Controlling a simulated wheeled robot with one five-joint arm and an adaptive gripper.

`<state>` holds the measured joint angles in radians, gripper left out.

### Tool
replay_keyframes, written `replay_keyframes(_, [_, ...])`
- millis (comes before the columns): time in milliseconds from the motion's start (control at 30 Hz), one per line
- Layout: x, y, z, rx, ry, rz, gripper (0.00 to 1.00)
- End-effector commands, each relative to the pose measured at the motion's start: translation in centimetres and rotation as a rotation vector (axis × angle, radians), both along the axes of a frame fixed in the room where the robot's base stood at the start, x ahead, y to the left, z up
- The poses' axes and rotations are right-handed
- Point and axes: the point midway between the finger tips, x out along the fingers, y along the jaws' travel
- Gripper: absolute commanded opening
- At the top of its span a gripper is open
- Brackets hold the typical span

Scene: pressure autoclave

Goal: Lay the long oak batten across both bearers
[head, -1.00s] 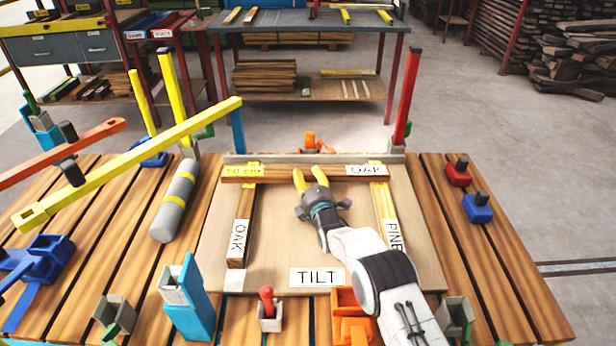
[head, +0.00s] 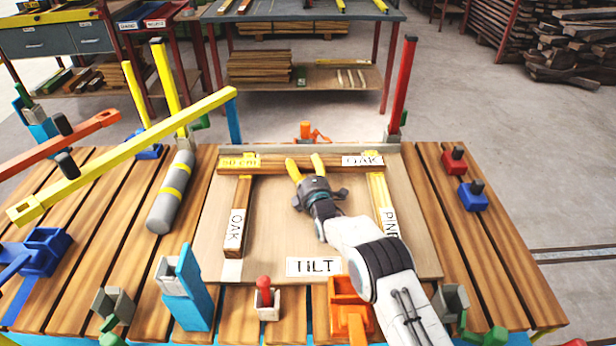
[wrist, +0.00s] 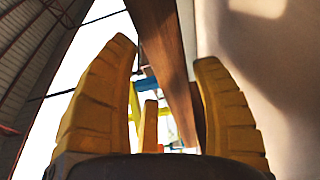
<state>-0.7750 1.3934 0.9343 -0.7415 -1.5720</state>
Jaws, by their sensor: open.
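The long oak batten (head: 275,165) is a brown bar with a yellow mark at its left end and an OAK label at its right. It lies crosswise over the far ends of the OAK bearer (head: 241,205) on the left and the PINE bearer (head: 378,191) on the right. Whether it touches both cannot be told. My gripper (head: 304,162) is open, its yellow fingertips over the batten's middle in the head view. In the wrist view the batten (wrist: 165,45) passes beyond and between the spread fingers (wrist: 165,75).
Both bearers lie on a pale board (head: 280,236) labelled TILT (head: 313,266). A red post (head: 403,88) stands behind right. A red-knobbed holder (head: 266,300) is in front.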

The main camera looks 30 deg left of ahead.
Motion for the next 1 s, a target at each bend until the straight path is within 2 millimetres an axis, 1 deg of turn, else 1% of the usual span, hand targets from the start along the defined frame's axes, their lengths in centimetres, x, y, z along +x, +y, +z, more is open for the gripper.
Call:
replay_keyframes(700, [-4.2,-4.0,0.0,-0.001,0.001,0.001,0.59])
replay_keyframes(1000, [-5.1,-5.0,0.1,-0.001,0.001,0.001,0.59])
